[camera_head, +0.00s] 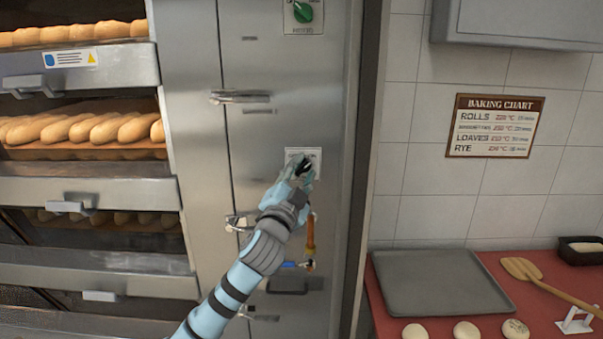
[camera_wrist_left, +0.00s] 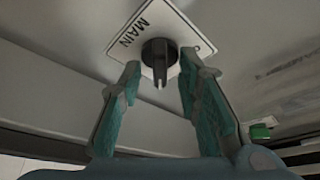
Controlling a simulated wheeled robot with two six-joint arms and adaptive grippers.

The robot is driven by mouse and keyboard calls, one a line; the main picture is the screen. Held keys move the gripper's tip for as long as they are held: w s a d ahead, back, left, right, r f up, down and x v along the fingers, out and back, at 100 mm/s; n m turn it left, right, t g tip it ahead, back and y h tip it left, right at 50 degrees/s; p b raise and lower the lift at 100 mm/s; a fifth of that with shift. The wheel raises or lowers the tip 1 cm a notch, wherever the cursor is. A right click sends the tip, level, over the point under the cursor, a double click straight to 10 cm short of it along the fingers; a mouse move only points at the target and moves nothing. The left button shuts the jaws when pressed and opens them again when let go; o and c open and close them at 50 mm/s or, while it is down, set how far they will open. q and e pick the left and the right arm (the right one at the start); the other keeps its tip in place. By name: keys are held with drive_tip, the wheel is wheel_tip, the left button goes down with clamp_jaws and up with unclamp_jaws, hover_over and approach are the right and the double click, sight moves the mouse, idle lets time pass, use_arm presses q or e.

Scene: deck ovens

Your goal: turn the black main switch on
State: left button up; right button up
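The black main switch (camera_wrist_left: 158,52) is a round knob with a grip bar on a white plate (camera_wrist_left: 176,28) lettered MAIN, in the left wrist view. In the head view the plate (camera_head: 300,151) is on the steel oven panel, with the knob mostly hidden by my gripper. My left gripper (camera_wrist_left: 161,66) is open, its two teal fingertips on either side of the knob, with gaps showing on both sides. It also covers the plate's lower part in the head view (camera_head: 302,171). My right gripper is in neither view.
A green knob (camera_head: 303,12) sits higher on the panel (camera_head: 270,65). Metal handles (camera_head: 240,97) stick out near my arm. Deck ovens with loaves (camera_head: 105,130) stand left. On the right, a red counter (camera_head: 535,315) holds a grey tray (camera_head: 440,283), a wooden peel (camera_head: 522,268) and dough pieces.

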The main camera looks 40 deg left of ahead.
use_arm(q)
drive_tip(key=v, duration=1.2)
drive_tip(key=shift+a, duration=0.1)
